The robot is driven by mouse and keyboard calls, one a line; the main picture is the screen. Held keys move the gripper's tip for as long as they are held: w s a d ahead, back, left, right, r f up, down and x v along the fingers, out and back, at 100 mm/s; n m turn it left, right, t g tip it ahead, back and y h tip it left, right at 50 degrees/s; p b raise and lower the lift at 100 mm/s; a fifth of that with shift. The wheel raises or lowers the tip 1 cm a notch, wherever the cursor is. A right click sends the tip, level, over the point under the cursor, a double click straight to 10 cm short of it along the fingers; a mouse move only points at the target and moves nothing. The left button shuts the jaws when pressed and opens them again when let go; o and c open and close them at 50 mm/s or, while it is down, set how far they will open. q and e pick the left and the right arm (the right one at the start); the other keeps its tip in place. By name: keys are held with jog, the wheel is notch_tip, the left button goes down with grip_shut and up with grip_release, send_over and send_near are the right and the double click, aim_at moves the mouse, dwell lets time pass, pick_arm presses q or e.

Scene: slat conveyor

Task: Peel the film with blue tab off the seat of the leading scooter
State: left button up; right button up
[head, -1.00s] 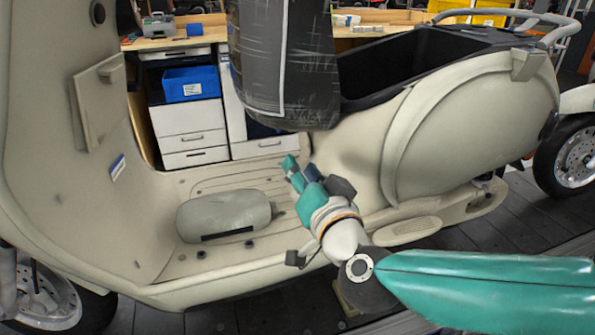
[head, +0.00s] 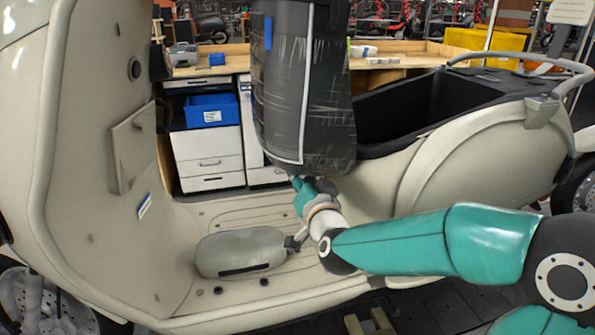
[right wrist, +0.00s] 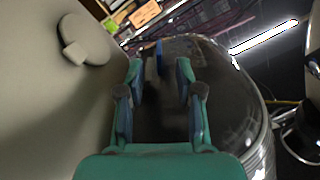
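The scooter's black seat (head: 325,95) stands tipped up, wrapped in clear wrinkled film with a white line. A blue tab (head: 268,32) sits near the top of the seat's left side. My right gripper (head: 298,184) is just below the seat's lower end, partly hidden behind it. In the right wrist view, its fingers (right wrist: 160,88) are apart and empty, with the dark seat (right wrist: 225,85) close beyond and to the right. A small blue strip, seemingly the tab (right wrist: 159,55), shows beyond and between the fingertips. My left gripper is out of view.
The cream scooter's front shield (head: 90,160) rises at left. A grey rounded case (head: 240,250) lies on its footboard. The open black under-seat bin (head: 425,110) is right of the seat. A workbench with drawers (head: 208,150) and a blue bin (head: 212,110) stands behind.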

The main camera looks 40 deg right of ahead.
jog(key=shift+x, duration=1.4)
grip_shut()
